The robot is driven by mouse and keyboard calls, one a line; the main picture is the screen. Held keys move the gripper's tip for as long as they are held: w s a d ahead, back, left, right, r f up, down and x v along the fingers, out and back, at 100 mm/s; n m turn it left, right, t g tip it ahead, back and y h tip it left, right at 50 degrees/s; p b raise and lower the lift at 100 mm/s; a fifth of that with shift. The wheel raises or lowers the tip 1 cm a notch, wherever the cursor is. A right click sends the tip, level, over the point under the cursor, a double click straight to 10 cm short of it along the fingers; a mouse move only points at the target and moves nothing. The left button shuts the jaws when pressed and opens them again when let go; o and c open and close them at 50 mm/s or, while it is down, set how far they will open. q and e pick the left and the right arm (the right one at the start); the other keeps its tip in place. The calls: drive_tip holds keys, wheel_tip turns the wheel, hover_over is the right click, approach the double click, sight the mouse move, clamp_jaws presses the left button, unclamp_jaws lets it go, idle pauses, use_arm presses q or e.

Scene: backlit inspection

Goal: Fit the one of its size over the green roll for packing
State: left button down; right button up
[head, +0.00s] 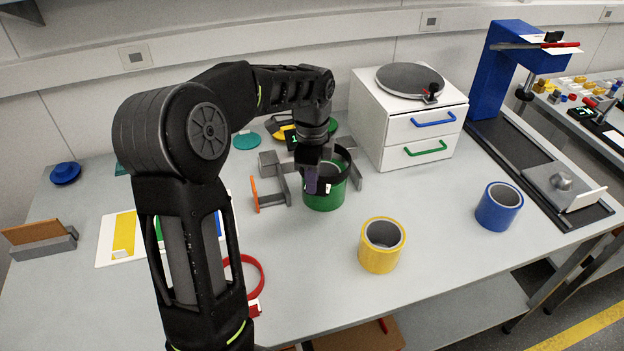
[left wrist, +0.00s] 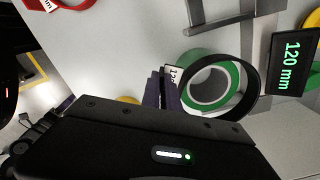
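The green roll (head: 323,200) stands on the table, its open end up. My left gripper (head: 318,180) is directly over its near-left side. In the left wrist view the gripper's fingers (left wrist: 163,92) are closed on the small white tag of a black ring (left wrist: 257,88). The ring is at the top of the green roll (left wrist: 193,62). There it looks shifted to the right of the roll's rim; I cannot tell whether it encircles the roll or is just above it. A red ring (head: 262,275) with a white tag lies nearer, partly behind my arm. My right gripper is not in view.
A small display (left wrist: 291,62) reads 120 mm. A grey stand (head: 283,185) is just left of the roll. A yellow roll (head: 379,255) and a blue roll (head: 497,212) stand to the right. A white drawer cabinet (head: 385,125) is behind. The front middle table is clear.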

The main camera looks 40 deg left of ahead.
use_arm(q)
drive_tip(key=shift+f, duration=0.2)
idle(0.4)
drive_tip(key=shift+f+b, duration=3.65)
drive_tip(key=shift+f, duration=1.6)
drive_tip(key=shift+r, duration=0.1)
drive_tip(key=c, duration=1.5)
unclamp_jaws()
drive_tip(key=shift+c, duration=0.2)
drive_tip(key=shift+r, duration=3.9)
